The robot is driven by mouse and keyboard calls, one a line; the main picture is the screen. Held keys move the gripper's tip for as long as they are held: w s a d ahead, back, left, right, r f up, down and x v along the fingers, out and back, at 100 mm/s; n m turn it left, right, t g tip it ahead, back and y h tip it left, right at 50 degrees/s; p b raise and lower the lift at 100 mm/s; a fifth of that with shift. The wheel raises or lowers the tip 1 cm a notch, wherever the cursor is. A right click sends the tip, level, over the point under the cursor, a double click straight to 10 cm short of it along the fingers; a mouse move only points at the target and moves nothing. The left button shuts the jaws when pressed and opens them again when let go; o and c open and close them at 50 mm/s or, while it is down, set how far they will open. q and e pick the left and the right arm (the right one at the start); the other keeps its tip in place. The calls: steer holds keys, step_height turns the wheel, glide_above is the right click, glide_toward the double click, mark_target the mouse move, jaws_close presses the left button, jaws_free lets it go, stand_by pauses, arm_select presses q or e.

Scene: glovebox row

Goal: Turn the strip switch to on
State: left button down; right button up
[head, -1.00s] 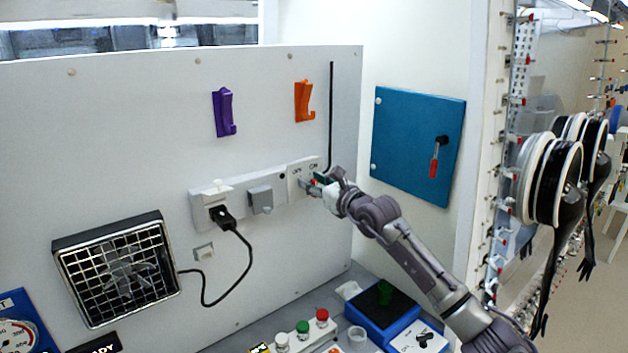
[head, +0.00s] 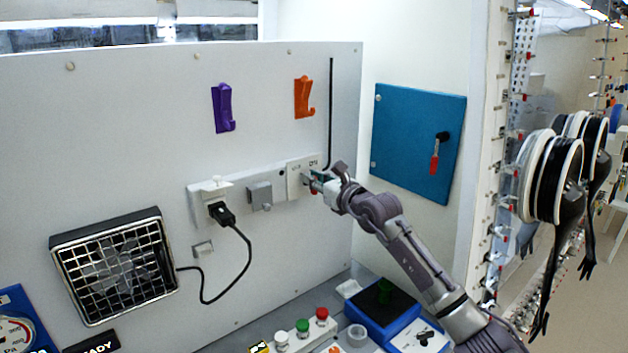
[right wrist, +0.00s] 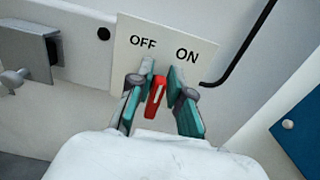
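The strip switch is a red lever (right wrist: 156,96) with a white mark, on a pale plate (right wrist: 125,50) lettered OFF at left and ON at right. In the right wrist view, the lever stands between the two teal fingertips of my right gripper (right wrist: 160,84), below and between the two words. Narrow gaps seem to show beside the lever, so the fingers look parted around it; contact is hard to tell. In the head view, my right gripper (head: 316,181) is at the plate (head: 296,178) and hides most of the lever. My left gripper is not in view.
Left of the plate are a grey block (head: 259,195) and a black plug (head: 221,213) with its cable. A black rod (head: 331,110) runs down the panel just right of the plate. A blue door (head: 415,140) is farther right.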

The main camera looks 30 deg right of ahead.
steer(key=shift+o, duration=1.1)
steer(key=s, duration=1.2)
steer(key=shift+d, duration=0.45)
